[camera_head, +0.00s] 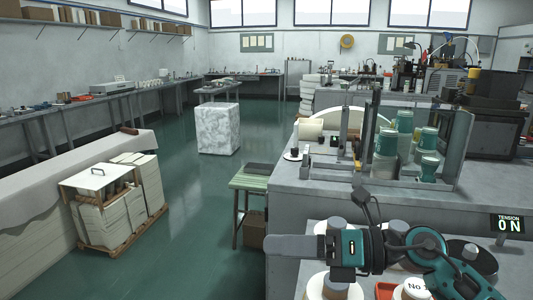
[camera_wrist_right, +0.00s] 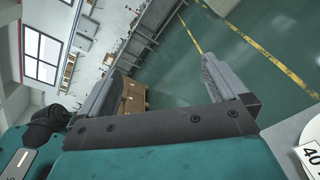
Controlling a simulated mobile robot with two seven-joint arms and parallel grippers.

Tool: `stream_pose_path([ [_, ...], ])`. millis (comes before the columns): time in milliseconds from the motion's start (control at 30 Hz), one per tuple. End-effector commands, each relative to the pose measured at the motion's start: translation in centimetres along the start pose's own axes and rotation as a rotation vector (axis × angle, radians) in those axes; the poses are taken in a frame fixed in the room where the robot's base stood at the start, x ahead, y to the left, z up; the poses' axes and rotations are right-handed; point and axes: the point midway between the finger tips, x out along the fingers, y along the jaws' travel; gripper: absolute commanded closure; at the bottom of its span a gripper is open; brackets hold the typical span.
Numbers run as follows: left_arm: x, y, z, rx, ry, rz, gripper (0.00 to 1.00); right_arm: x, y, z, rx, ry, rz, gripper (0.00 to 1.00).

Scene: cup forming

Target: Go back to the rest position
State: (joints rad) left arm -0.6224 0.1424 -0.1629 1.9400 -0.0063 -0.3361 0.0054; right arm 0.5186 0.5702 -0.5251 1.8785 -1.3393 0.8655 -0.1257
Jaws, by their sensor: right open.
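My right gripper (camera_head: 275,247) shows at the bottom of the head view, its fingers pointing left over the near edge of the grey bench (camera_head: 300,232). In the right wrist view the gripper (camera_wrist_right: 160,75) has its two fingers well apart. Nothing is between them but the distant floor and room. My left gripper is not in view.
White spools (camera_head: 335,287) stand just below and behind my right gripper. A tension display (camera_head: 508,224) reads 0 N.

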Motion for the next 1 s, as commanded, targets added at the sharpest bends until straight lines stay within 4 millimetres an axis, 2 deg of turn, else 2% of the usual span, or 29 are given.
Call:
stream_pose_path([
  [100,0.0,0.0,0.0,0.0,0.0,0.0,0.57,-0.1,2.3,2.1,0.187,-0.282,0.127,0.0],
  [233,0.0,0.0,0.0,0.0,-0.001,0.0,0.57,-2.3,2.6,4.5,0.429,-0.593,0.215,0.0],
  [367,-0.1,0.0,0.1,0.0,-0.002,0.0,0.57,-5.8,0.5,5.4,0.707,-0.892,0.247,0.0],
  [467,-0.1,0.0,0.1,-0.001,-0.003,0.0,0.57,-8.8,-2.1,4.4,0.937,-1.11,0.232,0.0],
  [567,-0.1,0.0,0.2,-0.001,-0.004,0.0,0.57,-11.7,-5.2,1.7,1.18,-1.313,0.18,0.0],
  [667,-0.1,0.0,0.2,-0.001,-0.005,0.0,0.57,-14.1,-8.1,-2.6,1.428,-1.497,0.091,0.0],
  [733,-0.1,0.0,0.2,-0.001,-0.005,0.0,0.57,-15.5,-9.6,-6.4,1.605,-1.612,0.004,0.0],
  [800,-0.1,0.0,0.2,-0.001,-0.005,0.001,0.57,-16.5,-10.4,-10.6,1.776,-1.709,-0.098,0.0],
  [900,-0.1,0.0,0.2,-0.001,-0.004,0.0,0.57,-17.3,-10.6,-15.8,1.974,-1.804,-0.242,0.0],
  [1000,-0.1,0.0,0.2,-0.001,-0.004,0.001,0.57,-17.7,-10.0,-19.9,2.122,-1.861,-0.374,0.0],
])
